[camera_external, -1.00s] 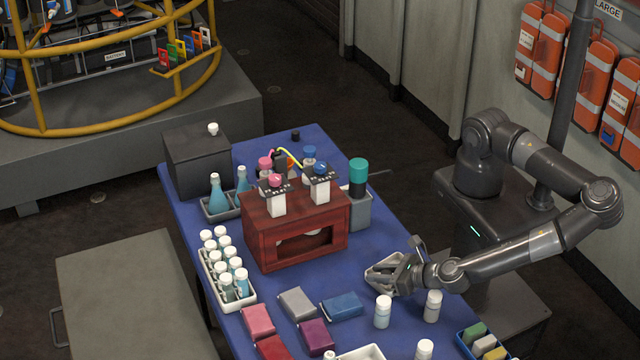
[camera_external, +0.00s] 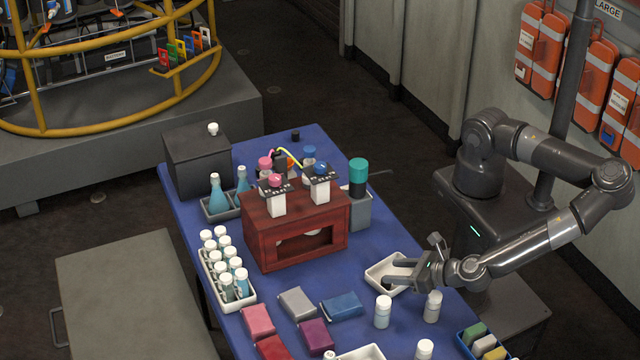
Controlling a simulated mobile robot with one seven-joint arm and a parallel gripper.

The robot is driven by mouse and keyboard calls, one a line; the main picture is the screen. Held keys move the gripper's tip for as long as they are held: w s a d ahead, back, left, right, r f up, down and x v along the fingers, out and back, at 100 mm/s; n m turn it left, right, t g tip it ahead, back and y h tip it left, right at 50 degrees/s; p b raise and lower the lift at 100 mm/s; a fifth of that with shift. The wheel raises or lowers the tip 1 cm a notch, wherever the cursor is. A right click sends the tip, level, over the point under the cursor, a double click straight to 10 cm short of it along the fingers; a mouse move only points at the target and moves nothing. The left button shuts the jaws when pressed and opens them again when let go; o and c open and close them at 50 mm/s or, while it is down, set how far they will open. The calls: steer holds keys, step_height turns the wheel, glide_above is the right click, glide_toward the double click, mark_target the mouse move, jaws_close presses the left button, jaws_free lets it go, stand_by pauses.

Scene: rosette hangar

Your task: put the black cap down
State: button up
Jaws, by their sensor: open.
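A small black cylinder that looks like a black cap (camera_external: 295,136) stands on the blue table near its far edge. My gripper (camera_external: 391,272) is far from it, at the table's right side. My gripper is open, with its two dark fingers pointing left over a small white tray (camera_external: 372,282). I see nothing between the fingers. Part of the tray is hidden behind the gripper, and I cannot tell whether a cap lies in it.
A red-brown wooden stand (camera_external: 255,240) with bottles is left of my gripper. White-capped bottles (camera_external: 383,311) stand just in front of it. A blue block (camera_external: 342,306) and other coloured blocks lie at the front. A teal-capped bottle (camera_external: 358,172) stands behind.

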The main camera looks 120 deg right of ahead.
steer(key=shift+v, duration=1.2)
steer(key=shift+d+f+g, duration=0.15)
steer(key=shift+d+g, duration=0.15)
steer(key=shift+d, duration=0.1)
steer(key=s+d+m+g, duration=0.1)
steer(key=m+g, duration=0.1)
steer(key=d+f+m+g+y, duration=0.1)
steer(key=d+m+g, duration=0.1)
steer(key=s+d+m+g+y, duration=0.1)
steer(key=d+m, duration=0.1)
steer(key=shift+s+d+f+g, duration=0.15)
steer(key=shift+s+d+g, duration=0.05)
steer(key=shift+s+g, duration=0.2)
steer(key=shift+s+d+m+g+y, duration=0.2)
steer(key=shift+m+g+y, duration=0.25)
steer(key=shift+m, duration=0.25)
steer(key=s+d+r+m+t+y, duration=0.1)
steer(key=s+d+r+m+y, duration=0.1)
steer(key=r+m, duration=0.4)
steer(key=s+d+r+m+t+y, duration=0.2)
steer(key=d+r+m, duration=0.4)
steer(key=r, duration=0.9)
steer(key=s+d+r+m+t+y, duration=0.2)
steer(key=s+d+r+m+y, duration=0.2)
steer(key=r, duration=0.7)
steer(key=shift+s+d+m, duration=0.7)
steer(key=shift+d+m, duration=0.3)
steer(key=shift+d, duration=0.05)
